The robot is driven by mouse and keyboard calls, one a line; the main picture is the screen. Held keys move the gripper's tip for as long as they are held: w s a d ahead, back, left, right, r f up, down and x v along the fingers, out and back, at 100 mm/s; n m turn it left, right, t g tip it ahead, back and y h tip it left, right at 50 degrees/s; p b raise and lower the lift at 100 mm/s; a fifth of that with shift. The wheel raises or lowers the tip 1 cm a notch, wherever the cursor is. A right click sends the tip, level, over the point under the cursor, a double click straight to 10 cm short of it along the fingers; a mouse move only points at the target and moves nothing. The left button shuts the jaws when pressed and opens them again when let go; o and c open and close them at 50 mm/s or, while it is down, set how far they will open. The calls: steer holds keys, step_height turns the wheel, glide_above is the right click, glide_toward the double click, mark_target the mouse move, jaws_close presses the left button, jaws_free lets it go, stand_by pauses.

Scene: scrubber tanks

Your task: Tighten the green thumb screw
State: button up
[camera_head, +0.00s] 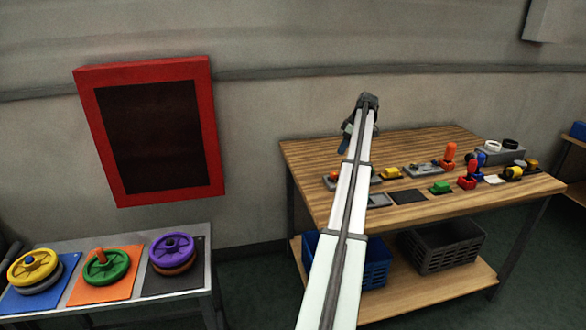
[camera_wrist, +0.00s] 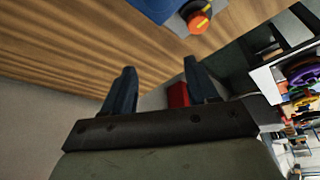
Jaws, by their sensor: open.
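A small green piece (camera_head: 440,187) sits on the wooden workbench (camera_head: 420,207) in the head view. It is too small to tell whether it is the green thumb screw or how it is turned. My gripper (camera_head: 345,143) is raised at the left rear of the bench, apart from the green piece, which lies to its right. In the wrist view my gripper (camera_wrist: 160,75) has its two dark fingers spread, with nothing held between them. No green screw is recognisable in the wrist view.
Red (camera_head: 467,180) and orange (camera_head: 449,152) upright parts stand near the green piece. Coloured handwheels (camera_head: 106,266) lie on a left table. Baskets (camera_head: 440,247) sit under the bench.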

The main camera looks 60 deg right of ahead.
steer(key=w+a+f, duration=0.4)
steer(key=w+a, duration=0.2)
steer(key=w, duration=0.2)
steer(key=w+a+f+n, duration=0.1)
steer(key=w+a+f, duration=0.4)
steer(key=w, duration=0.4)
steer(key=shift+a+f+g+y, duration=0.15)
steer(key=shift+a+g+y, duration=0.15)
steer(key=shift+a, duration=0.4)
steer(key=s+d+r+m+h, duration=0.1)
steer(key=s+d+r+m, duration=0.35)
steer(key=s, duration=0.65)
steer(key=s+d+r+m+h, duration=0.25)
steer(key=s+d+r, duration=0.2)
steer(key=s, duration=0.55)
steer(key=s+d+r+m+h, duration=0.1)
steer(key=s+d+r+m, duration=0.35)
steer(key=s, duration=0.65)
steer(key=shift+n+y, duration=0.25)
steer(key=x, duration=1.4)
steer(key=shift+s+d, duration=0.25)
steer(key=c, duration=1.1)
